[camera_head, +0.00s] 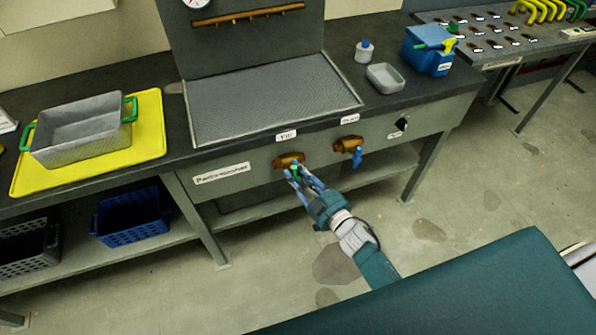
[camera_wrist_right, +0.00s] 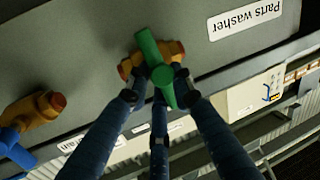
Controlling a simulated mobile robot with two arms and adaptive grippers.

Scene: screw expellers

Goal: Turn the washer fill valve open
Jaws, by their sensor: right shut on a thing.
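The fill valve is a brass body (camera_head: 288,160) on the front panel of the parts washer, under a "Fill" label (camera_head: 286,136). Its green lever handle (camera_wrist_right: 150,52) shows clearly in the right wrist view, lying crosswise over the brass body (camera_wrist_right: 174,49). My right gripper (camera_head: 298,173) is at this valve, with its blue fingers closed around the lower part of the green handle. In the right wrist view the fingers (camera_wrist_right: 158,88) sit on both sides of the handle and hide part of it. My left gripper is not in view.
A second brass valve with a blue handle (camera_head: 357,156) sits to the right, with a dark knob (camera_head: 401,124) further right. A grey basket (camera_head: 82,132) stands on a yellow tray (camera_head: 150,118) at left. The floor before the washer is clear apart from my arm.

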